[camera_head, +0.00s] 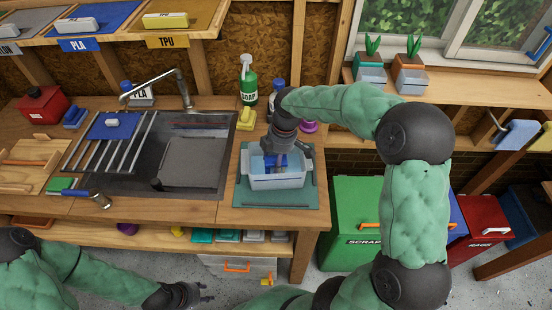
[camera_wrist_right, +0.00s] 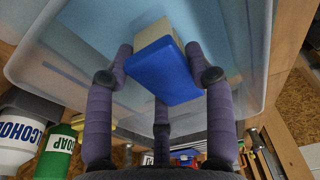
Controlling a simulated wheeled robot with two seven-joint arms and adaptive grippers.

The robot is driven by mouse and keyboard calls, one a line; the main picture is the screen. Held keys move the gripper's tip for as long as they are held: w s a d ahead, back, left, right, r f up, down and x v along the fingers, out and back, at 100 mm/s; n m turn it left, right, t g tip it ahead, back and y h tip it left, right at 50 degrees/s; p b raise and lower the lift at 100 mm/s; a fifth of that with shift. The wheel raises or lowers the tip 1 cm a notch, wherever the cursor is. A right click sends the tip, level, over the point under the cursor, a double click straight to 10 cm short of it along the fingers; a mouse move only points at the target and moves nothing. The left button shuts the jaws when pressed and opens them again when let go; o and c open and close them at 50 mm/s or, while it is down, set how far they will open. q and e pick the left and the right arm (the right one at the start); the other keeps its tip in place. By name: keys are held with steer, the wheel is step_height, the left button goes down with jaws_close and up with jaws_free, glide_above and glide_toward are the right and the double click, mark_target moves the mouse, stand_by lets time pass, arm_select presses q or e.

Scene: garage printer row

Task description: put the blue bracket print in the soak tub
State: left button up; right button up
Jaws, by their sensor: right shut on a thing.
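The blue bracket print (camera_wrist_right: 165,72) is held between the fingers of my right gripper (camera_wrist_right: 160,80). In the head view the blue print (camera_head: 271,162) shows over the soak tub (camera_head: 277,182), a pale, see-through tub with light blue liquid. My right gripper (camera_head: 279,158) points down inside the tub's outline; whether the print touches the liquid cannot be told. A cream block shows against the print's far end in the wrist view. My left gripper (camera_head: 203,293) is low at the front, away from the tub, and its jaws are too small to read.
The tub stands on a green mat (camera_head: 299,201) at the counter's right end. A sink (camera_head: 190,160) with a rack and a blue piece (camera_head: 112,126) is to the left. A green soap bottle (camera_head: 248,85) and a yellow item (camera_head: 246,119) stand behind.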

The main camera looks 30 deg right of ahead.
steer(key=o, duration=1)
steer(key=shift+f, duration=0.1)
steer(key=shift+o, duration=0.2)
step_height(320, 180, up, 12)
steer(key=d+p, duration=0.1)
steer(key=p, duration=0.2)
steer(key=shift+s+d, duration=0.25)
steer(key=shift+s, duration=0.15)
